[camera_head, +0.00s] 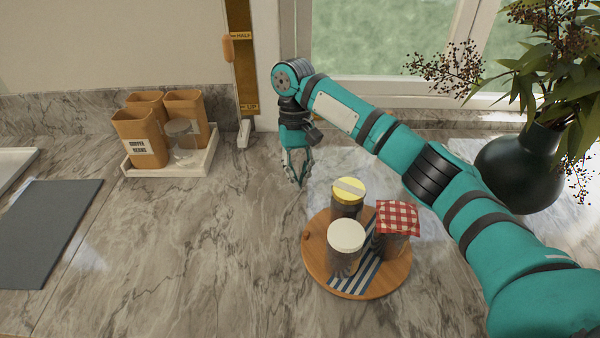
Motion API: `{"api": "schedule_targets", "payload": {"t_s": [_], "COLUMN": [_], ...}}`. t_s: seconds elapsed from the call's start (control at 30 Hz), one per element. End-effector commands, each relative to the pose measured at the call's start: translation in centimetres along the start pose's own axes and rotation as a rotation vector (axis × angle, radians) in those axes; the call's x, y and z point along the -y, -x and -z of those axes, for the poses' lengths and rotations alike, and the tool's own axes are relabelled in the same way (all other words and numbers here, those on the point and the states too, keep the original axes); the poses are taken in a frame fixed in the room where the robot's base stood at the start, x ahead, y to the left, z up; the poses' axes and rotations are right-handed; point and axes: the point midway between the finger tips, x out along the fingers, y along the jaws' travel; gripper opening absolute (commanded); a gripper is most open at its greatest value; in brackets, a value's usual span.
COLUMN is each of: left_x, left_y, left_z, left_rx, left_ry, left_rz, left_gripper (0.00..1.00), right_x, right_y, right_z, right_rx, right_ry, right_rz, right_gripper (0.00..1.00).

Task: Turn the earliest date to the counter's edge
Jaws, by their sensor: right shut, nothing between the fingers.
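A round wooden board (313,262) with a blue-striped strip lies on the marble counter (200,270). Three jars stand on it: one with a yellow lid (349,190) at the back, one with a cream lid (346,236) at the front, and one with a red checked cloth cover (397,218) at the right. No dates are readable on them from here. My right gripper (298,180) points down, shut and empty, behind and left of the board, apart from the jars. My left gripper is not in view.
A white tray (190,170) with several orange canisters and a glass jar stands at the back left. A dark grey mat (45,230) lies at the left. A dark vase (520,165) with leaves stands at the right. The counter left of the board is clear.

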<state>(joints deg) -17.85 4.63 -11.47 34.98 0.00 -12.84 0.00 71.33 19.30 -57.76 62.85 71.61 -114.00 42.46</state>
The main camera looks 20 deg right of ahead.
Motion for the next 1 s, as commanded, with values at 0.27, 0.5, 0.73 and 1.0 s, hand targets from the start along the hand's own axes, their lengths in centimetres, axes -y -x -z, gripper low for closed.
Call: {"api": "schedule_targets", "payload": {"t_s": [0.27, 0.5, 0.73, 1.0], "left_x": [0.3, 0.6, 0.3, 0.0], "left_y": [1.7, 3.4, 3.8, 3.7], "left_z": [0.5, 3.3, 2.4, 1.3], "left_rx": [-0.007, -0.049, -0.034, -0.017], "left_ry": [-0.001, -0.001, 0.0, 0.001], "left_rz": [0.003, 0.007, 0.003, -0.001], "left_gripper": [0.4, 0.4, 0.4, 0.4], "right_x": [-0.2, -0.1, -0.1, -0.1], "right_y": [-6.1, -7.3, -7.8, -7.9], "right_z": [-0.1, -2.6, -3.9, -3.9], "right_rx": [0.005, 0.001, -0.001, 0.0], "right_ry": [-0.003, 0.001, -0.001, -0.001], "right_rz": [-0.004, -0.002, -0.002, -0.002], "right_gripper": [0.0, 0.0, 0.0, 0.0]}}
